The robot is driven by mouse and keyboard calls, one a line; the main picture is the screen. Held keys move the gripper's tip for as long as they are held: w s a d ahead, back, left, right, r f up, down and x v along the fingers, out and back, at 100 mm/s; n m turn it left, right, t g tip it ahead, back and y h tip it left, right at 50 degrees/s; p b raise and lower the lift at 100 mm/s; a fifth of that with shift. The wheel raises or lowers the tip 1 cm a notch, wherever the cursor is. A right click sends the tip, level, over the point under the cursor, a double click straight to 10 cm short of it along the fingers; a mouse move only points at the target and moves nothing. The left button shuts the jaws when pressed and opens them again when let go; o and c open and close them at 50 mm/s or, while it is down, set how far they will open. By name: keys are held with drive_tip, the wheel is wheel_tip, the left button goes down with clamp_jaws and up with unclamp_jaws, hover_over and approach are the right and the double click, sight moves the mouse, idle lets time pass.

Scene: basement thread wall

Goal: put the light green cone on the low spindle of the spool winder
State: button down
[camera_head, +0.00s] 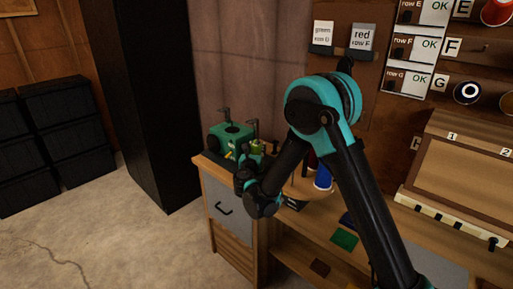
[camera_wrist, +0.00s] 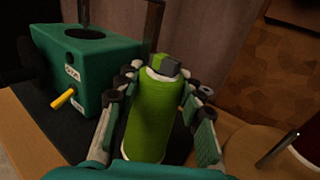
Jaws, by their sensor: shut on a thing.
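The light green cone (camera_wrist: 150,118) stands about upright between the two fingers of my gripper (camera_wrist: 164,84) in the wrist view, with a pale rim and a grey-green piece at its top. In the head view the cone (camera_head: 257,146) is a small light green patch just above my gripper (camera_head: 247,172), which is shut on it. The dark green spool winder (camera_wrist: 85,75) is at the left, with a yellow lever and a round dark opening on top. It also shows in the head view (camera_head: 231,138). The cone hides the low spindle; I cannot tell whether the cone is on it.
Dark upright posts (camera_wrist: 152,28) rise behind the cone. A round wooden piece (camera_wrist: 255,155) with a metal pin lies at the right. A blue spool (camera_head: 323,180) stands on the bench beside my arm. A tall black cabinet (camera_head: 145,90) is at the left.

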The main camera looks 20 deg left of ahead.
drive_tip(key=c, duration=0.9)
unclamp_jaws()
